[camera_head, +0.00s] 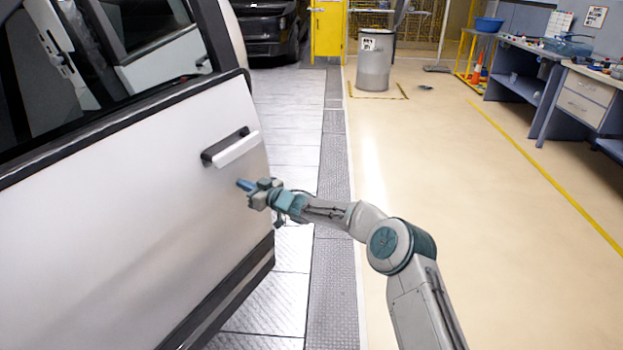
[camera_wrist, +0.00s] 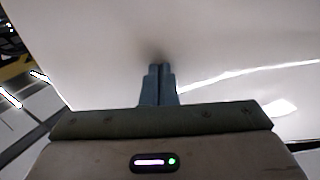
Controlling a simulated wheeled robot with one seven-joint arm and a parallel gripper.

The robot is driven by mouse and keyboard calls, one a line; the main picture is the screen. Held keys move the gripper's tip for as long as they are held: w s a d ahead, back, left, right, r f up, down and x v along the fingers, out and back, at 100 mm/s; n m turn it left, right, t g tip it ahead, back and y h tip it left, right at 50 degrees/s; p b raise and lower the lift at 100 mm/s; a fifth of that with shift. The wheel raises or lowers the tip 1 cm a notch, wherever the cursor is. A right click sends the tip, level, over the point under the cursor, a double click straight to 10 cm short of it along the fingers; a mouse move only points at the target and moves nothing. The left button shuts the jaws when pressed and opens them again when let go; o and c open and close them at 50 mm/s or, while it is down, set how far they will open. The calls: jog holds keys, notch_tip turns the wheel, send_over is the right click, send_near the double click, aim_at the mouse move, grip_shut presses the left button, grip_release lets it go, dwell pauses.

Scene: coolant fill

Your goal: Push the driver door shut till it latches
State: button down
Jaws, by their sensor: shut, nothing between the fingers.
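The driver door (camera_head: 130,215) is a white panel with a dark window, filling the left of the head view. Its handle (camera_head: 232,148), white with a dark recess, is near the door's right edge. The door appears to stand out from the car body. My gripper (camera_head: 243,185) is shut and empty, its blue fingertips at the outer panel just below the handle. In the wrist view the shut fingers (camera_wrist: 158,80) point at the pale door panel (camera_wrist: 100,45), with a dark smudge at the tips. I cannot tell whether they touch it.
A grey bin (camera_head: 375,62) stands at the back centre, beside a yellow cabinet (camera_head: 328,28). Workbenches (camera_head: 520,70) with drawers line the right, with an orange cone (camera_head: 477,66) nearby. Another dark vehicle (camera_head: 268,28) is behind. The beige floor (camera_head: 470,180) on the right is clear.

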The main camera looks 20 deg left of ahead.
jog(key=shift+w+a+n+g+p, duration=0.15)
jog(key=shift+w+a+g+p, duration=0.1)
jog(key=shift+a, duration=0.55)
jog(key=shift+w+a+n+g+p, duration=0.15)
jog(key=shift+a+g, duration=0.1)
jog(key=shift+a, duration=0.55)
jog(key=shift+w, duration=0.1)
